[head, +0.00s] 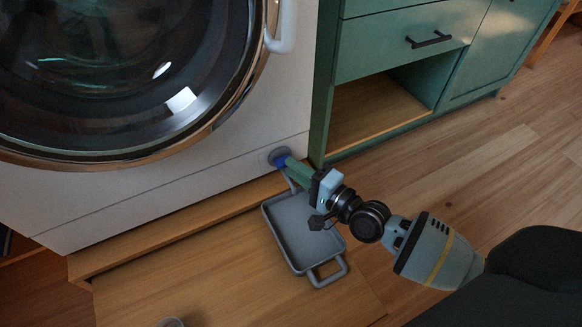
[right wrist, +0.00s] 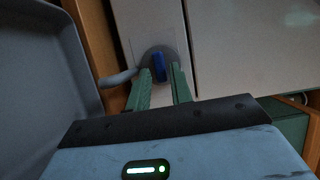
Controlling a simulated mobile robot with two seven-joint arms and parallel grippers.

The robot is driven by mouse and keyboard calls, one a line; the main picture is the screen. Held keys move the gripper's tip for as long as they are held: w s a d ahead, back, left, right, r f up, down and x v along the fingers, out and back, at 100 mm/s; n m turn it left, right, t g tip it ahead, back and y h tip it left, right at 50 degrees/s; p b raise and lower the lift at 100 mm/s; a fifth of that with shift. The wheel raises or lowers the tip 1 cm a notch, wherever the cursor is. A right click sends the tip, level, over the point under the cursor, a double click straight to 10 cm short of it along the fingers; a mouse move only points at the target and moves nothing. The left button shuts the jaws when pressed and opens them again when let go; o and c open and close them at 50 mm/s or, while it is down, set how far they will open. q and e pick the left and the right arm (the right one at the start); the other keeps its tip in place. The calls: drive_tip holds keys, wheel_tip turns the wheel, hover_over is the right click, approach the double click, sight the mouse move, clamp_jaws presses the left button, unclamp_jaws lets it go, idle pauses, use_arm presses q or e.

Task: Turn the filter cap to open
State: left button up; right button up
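The filter cap (head: 272,155) is a round grey disc with a raised blue grip bar, low on the washing machine's front at its right end. In the right wrist view the cap (right wrist: 159,54) and its blue bar (right wrist: 159,68) sit straight ahead, with the bar close to upright. My right gripper (head: 285,165) reaches the cap from the front right. In the right wrist view its green fingers (right wrist: 161,72) stand on either side of the blue bar, open, with small gaps showing. Contact with the disc cannot be told. My left gripper is not in view.
A grey tray (head: 297,230) with handles lies on the wooden platform (head: 215,270) below the cap, under my right gripper. The washing machine's round door (head: 120,70) is above left. A green cabinet (head: 400,60) with an open lower bay stands right. Wooden floor is clear at right.

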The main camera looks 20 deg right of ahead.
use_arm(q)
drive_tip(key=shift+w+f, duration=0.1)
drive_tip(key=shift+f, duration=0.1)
use_arm(e)
drive_tip(key=shift+x, duration=0.75)
clamp_jaws()
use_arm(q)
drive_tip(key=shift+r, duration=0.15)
